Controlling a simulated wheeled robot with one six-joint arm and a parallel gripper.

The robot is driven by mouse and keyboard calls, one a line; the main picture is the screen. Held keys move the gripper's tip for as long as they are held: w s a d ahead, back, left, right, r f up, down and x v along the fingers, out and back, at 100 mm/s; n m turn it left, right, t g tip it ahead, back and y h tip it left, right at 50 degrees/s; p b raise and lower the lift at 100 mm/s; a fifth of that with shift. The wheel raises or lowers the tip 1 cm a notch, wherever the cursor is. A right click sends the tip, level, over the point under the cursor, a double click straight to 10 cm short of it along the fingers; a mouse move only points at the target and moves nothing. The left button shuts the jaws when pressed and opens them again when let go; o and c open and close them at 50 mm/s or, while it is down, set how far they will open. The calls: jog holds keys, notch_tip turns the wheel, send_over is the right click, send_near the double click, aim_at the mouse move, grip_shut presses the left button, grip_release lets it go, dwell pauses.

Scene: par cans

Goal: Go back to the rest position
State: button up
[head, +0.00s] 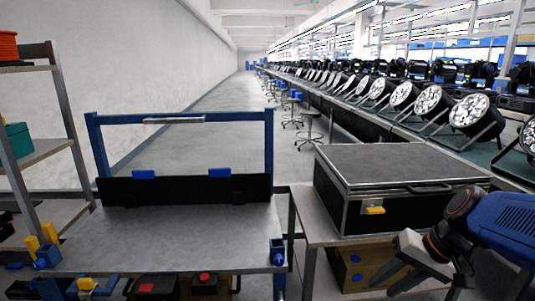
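My gripper (385,284) is at the lower right, in front of the black case's stand. Its two grey fingers point down and to the left, with a gap between them and nothing held. My blue and black arm comes in from the right edge and is partly cut off by the frame.
A grey workbench (170,240) with a blue frame stands at left centre, its top bare. A closed black case (375,205) with a yellow latch sits on a stand to its right. A shelf (60,100) is at far left. Par cans (470,112) line the right. The aisle behind is open.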

jog(key=s+d+r+n+t+h, duration=0.1)
jog(key=s+n+h, duration=0.2)
jog(key=s, duration=0.5)
jog(key=shift+t+h, duration=0.4)
jog(key=shift+h, duration=0.4)
jog(key=shift+o, duration=0.2)
jog(key=shift+w, duration=0.1)
